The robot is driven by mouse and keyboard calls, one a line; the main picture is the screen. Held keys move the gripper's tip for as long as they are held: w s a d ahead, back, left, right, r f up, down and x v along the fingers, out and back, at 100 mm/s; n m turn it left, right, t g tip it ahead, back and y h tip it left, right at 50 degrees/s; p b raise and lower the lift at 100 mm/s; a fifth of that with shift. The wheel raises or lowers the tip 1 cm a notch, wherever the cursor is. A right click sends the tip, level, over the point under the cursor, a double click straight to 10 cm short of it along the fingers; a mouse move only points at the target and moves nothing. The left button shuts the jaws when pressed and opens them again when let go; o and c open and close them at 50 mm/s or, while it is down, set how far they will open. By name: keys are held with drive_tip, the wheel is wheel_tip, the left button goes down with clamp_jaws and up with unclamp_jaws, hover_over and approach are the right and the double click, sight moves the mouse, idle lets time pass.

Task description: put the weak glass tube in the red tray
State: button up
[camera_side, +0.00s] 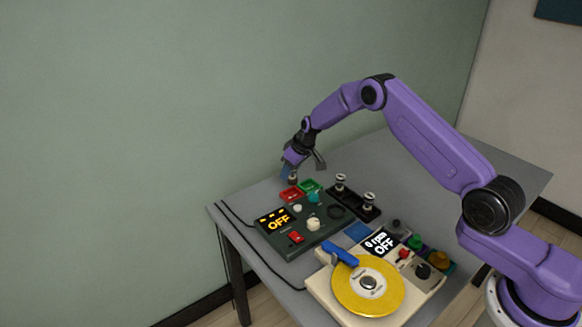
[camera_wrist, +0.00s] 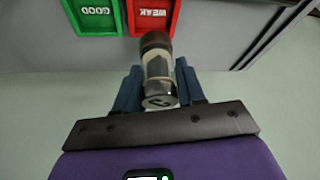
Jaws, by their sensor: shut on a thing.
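My gripper (camera_wrist: 161,84) is shut on a glass tube (camera_wrist: 157,66), which has dark ends and a clear middle. In the side view, my gripper (camera_side: 294,171) holds it above the table, just behind the trays. The red tray (camera_wrist: 134,22), marked WEAK, is just beyond the tube in the wrist view. It also shows in the side view (camera_side: 291,195), below my gripper. The green tray (camera_wrist: 70,20), marked GOOD, is beside it and also shows in the side view (camera_side: 311,187). No tube is visible in the part of the red tray that shows.
A dark tester (camera_side: 290,237) with an OFF display stands in front of the trays. A black rack (camera_side: 352,204) holds two tubes (camera_side: 341,182) to its right. A cream device (camera_side: 325,288) with a yellow disc (camera_side: 367,287) stands nearer. The grey table (camera_side: 250,203) has room at the back.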

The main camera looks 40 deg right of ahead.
sight(290, 182)
drive_tip(key=shift+f, duration=2.5)
drive_tip(key=shift+f, duration=0.5)
drive_tip(key=o, duration=1.1)
drive_tip(key=shift+o, duration=0.2)
drive_tip(key=shift+r, duration=3.45)
